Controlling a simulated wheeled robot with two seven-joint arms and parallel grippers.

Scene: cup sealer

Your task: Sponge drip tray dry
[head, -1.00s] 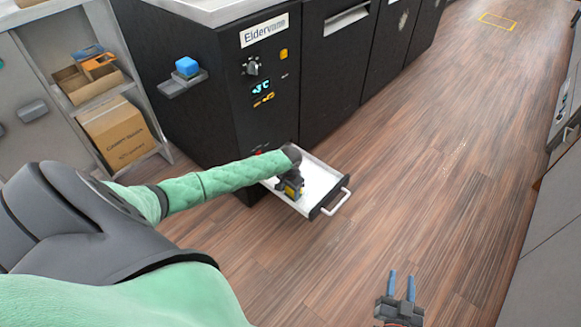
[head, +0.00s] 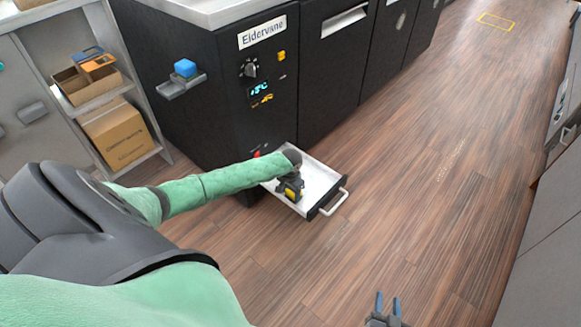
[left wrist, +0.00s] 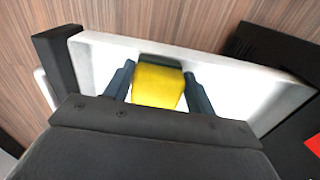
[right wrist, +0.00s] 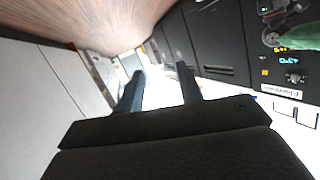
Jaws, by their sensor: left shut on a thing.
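The white drip tray (head: 318,172) is pulled out like a drawer from the base of the black machine, with a white handle at its front. My left gripper (head: 290,198) is down at the tray. In the left wrist view, my left gripper (left wrist: 160,90) is shut on a yellow sponge (left wrist: 156,86) with a dark far edge, over the white tray floor (left wrist: 105,55). I cannot tell whether the sponge touches the floor. My right gripper (head: 388,305) is open and empty at the bottom of the head view; its spread fingers also show in the right wrist view (right wrist: 160,88).
A shelf unit at left holds cardboard boxes (head: 118,133). Grey cabinets (head: 545,220) stand at right. The wooden floor (head: 400,190) between is clear.

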